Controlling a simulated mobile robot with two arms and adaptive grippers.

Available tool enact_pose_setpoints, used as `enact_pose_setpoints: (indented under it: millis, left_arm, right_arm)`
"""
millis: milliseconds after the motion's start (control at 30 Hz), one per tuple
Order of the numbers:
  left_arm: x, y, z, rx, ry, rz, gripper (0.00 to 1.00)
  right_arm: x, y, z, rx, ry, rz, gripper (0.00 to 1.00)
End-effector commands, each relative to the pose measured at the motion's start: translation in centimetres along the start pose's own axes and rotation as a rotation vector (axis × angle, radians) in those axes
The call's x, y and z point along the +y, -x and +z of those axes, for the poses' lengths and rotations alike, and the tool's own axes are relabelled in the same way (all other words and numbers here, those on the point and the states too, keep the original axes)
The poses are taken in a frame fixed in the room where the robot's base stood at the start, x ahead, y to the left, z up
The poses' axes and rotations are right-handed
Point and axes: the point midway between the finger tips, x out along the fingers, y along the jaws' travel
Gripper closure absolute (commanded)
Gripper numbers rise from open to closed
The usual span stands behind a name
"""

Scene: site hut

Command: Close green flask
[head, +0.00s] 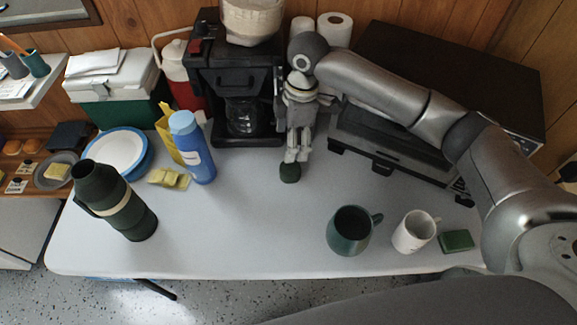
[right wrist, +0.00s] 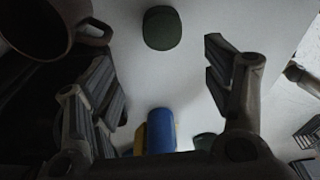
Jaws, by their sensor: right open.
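The dark green flask (head: 115,205) with a pale band stands at the left of the white table, its dark top showing no cap. A small dark green cap (head: 289,173) lies on the table in front of the coffee maker; it also shows in the right wrist view (right wrist: 162,28). My right gripper (head: 296,156) points down just behind and above the cap. In the right wrist view its fingers (right wrist: 158,65) are spread with nothing between them, and the cap lies beyond the tips. My left gripper is not in either view.
The coffee maker (head: 236,85) and toaster oven (head: 400,130) stand at the back. A blue bottle (head: 195,150) stands between flask and cap. A green mug (head: 348,232), white mug (head: 413,232) and green sponge (head: 456,241) are front right. The table's middle is clear.

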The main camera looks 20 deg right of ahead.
Motion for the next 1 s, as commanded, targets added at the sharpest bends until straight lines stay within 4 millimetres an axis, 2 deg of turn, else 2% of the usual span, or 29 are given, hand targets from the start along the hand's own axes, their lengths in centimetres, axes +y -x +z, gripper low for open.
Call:
enact_pose_setpoints:
  millis: [367,733,1000]
  left_arm:
    - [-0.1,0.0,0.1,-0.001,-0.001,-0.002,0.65]
    - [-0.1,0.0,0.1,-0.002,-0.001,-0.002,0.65]
    - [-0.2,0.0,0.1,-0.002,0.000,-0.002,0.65]
  right_arm:
    - [0.0,-0.1,0.1,-0.002,0.001,-0.002,0.27]
    - [0.0,-5.0,0.2,-0.003,0.000,-0.002,0.27]
    - [0.0,-5.6,0.1,-0.002,0.001,0.000,0.27]
